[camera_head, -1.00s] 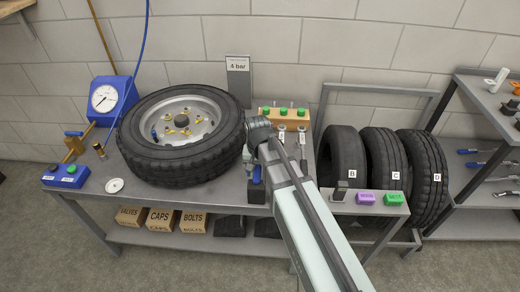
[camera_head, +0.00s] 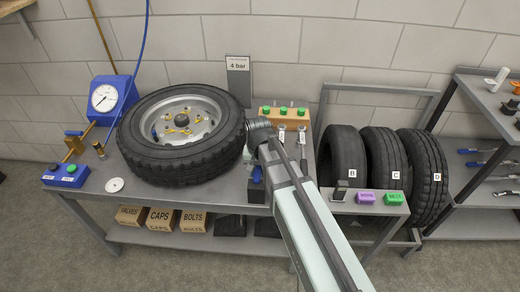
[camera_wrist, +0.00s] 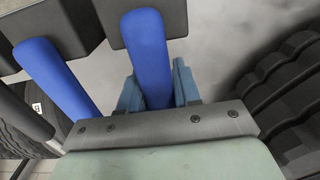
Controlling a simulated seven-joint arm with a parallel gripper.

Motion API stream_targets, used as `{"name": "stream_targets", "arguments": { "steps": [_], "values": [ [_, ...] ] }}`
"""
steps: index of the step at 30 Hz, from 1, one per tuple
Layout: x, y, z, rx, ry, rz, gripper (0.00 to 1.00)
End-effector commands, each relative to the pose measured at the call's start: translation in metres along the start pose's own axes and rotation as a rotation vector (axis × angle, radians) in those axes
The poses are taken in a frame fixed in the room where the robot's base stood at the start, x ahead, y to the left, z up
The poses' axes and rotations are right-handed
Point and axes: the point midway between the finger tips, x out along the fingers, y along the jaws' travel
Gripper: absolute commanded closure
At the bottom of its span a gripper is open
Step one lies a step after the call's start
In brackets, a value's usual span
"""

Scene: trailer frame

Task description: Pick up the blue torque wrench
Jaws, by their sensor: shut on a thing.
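A blue torque wrench handle (camera_wrist: 148,50) stands in the middle of the wrist view, its upper end at a dark block. My gripper (camera_wrist: 157,92) has its two teal fingers on either side of this handle and is shut on it. A second blue handle (camera_wrist: 55,78) runs beside it on the left, outside the fingers. In the head view a blue handle (camera_head: 257,174) shows at the bench's front edge, right by my gripper (camera_head: 262,168); my arm hides much of this spot.
A wheel with a tire (camera_head: 180,165) lies on the bench just left of my arm. Tires B (camera_head: 343,150), C and D stand in a rack on the right. A wooden block with green buttons (camera_head: 283,113) sits behind my arm.

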Motion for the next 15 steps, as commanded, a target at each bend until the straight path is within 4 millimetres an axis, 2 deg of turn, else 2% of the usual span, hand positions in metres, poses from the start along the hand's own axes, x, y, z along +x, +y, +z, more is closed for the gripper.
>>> {"name": "stream_targets", "arguments": {
  "steps": [8, 15],
  "values": [
    [-0.003, 0.0, 0.0, 0.0, 0.002, 0.0, 1.0],
    [-0.027, 0.0, -0.001, -0.001, 0.003, 0.0, 1.0]
  ]
}}
